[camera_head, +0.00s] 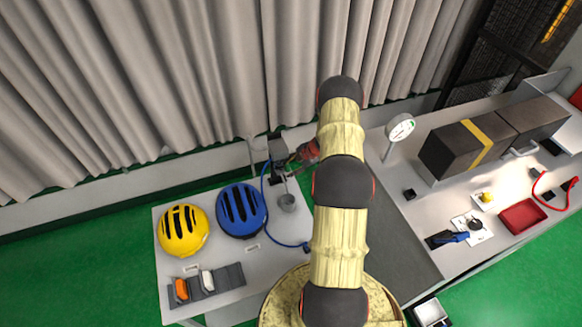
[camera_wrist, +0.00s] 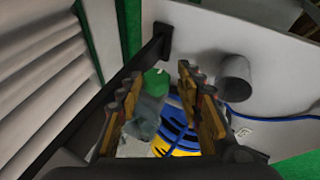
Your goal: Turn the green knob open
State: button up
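The green knob (camera_wrist: 156,81) shows in the wrist view as a round green cap on top of a grey body (camera_wrist: 146,115). My gripper (camera_wrist: 170,85) is open, with its two fingers on either side of the knob and a gap to the right finger. I cannot tell whether the left finger touches the grey body. In the head view my gripper (camera_head: 296,160) is small and partly hidden by my arm, beside a dark grey device (camera_head: 278,153) at the back of the left table. The knob itself cannot be made out there.
A grey cup (camera_head: 287,202) stands close to the device, with a blue hose (camera_head: 266,215) beside it. A yellow helmet (camera_head: 183,230) and a blue helmet (camera_head: 241,209) lie on the left table. A dial gauge (camera_head: 400,128) stands to the right. A pleated curtain hangs behind.

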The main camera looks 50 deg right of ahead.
jog(key=shift+w+r, duration=0.1)
dwell(0.3)
jog(key=shift+d+r, duration=0.1)
jog(key=v, duration=1.1)
jog(key=shift+s+r, duration=0.25)
jog(key=shift+s, duration=0.15)
jog(key=shift+d, duration=0.1)
